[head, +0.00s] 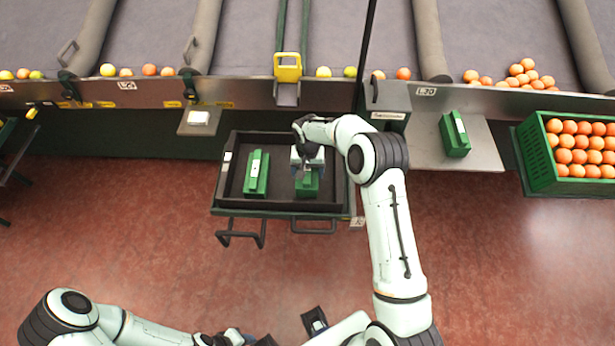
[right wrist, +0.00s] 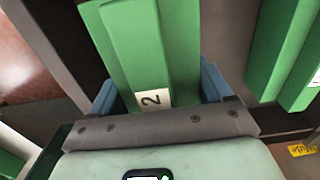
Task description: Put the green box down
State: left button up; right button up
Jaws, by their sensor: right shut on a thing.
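My right gripper (head: 308,168) is over the right half of the dark tray (head: 285,208) in the head view. It is shut on a green box (head: 307,188), which hangs in or rests on the tray; I cannot tell which. In the right wrist view this green box (right wrist: 150,50), with a label reading 2, sits between the blue fingers (right wrist: 160,90). A second green box (head: 256,175) lies to the left in the tray and also shows in the right wrist view (right wrist: 285,50). My left arm is at the bottom of the head view; its jaws are unclear.
A third green box (head: 455,134) stands on a metal shelf (head: 485,150) at right. A green crate of oranges (head: 545,187) is further right. A conveyor edge (head: 230,95) with loose fruit runs behind. The tray has front handles (head: 240,238). Red floor is clear in front.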

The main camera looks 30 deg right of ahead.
jog(key=shift+f, duration=1.95)
jog(key=shift+f, duration=0.1)
jog(key=shift+f, duration=0.15)
jog(key=o, duration=1.2)
notch_tip(320, 180, up, 12)
jog(key=shift+r, duration=0.25)
